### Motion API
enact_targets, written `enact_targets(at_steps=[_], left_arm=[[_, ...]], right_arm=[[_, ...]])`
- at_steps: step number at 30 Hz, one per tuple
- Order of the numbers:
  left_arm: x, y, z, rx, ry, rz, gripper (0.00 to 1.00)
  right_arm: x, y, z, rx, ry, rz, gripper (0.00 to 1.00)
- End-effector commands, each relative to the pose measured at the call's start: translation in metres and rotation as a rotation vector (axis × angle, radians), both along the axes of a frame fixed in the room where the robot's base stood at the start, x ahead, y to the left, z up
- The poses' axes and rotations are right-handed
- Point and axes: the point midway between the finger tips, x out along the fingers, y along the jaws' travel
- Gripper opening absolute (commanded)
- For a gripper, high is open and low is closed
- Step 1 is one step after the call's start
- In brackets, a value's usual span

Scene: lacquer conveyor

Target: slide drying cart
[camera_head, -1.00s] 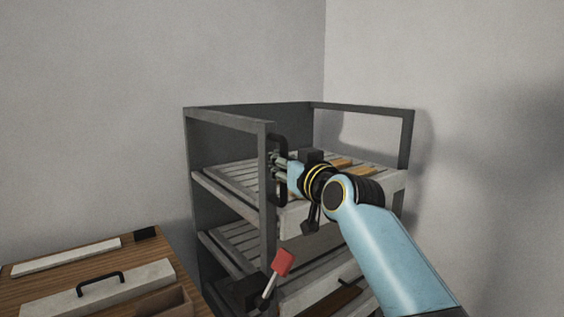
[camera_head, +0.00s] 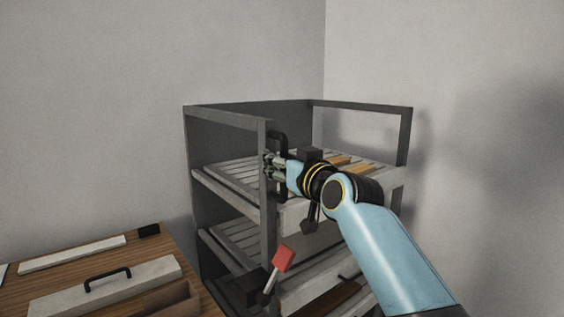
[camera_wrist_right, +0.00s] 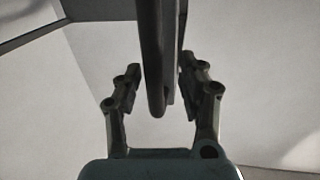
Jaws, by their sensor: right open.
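The drying cart (camera_head: 228,119) is a dark grey frame with slatted shelves, standing in the corner of the room. A black vertical handle (camera_head: 283,145) is fixed on its near front post. My right gripper (camera_head: 268,165) is at the lower part of this handle, and its arm comes in from the lower right. In the right wrist view the handle (camera_wrist_right: 155,70) stands between the two open fingers of the right gripper (camera_wrist_right: 160,85), with a gap on each side. The far fingers are partly hidden by the post in the head view. My left gripper does not show.
A red-topped lever (camera_head: 283,258) sticks out at the cart's lower front. A wooden table (camera_head: 195,290) at the lower left bears a grey box with a black handle (camera_head: 107,279) and a pale strip (camera_head: 72,253). Wooden pieces (camera_head: 340,161) lie on the top shelf.

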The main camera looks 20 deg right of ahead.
Motion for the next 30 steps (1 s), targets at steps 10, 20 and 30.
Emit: enact_targets(at_steps=[10,20,30], left_arm=[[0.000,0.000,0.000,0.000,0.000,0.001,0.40],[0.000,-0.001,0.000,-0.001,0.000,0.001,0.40],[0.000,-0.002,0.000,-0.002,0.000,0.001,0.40]], right_arm=[[-0.026,-0.004,0.000,-0.001,-0.002,-0.001,0.40],[-0.096,-0.015,-0.001,-0.001,0.002,-0.001,0.40],[-0.118,-0.018,0.000,0.000,0.001,0.000,0.40]])
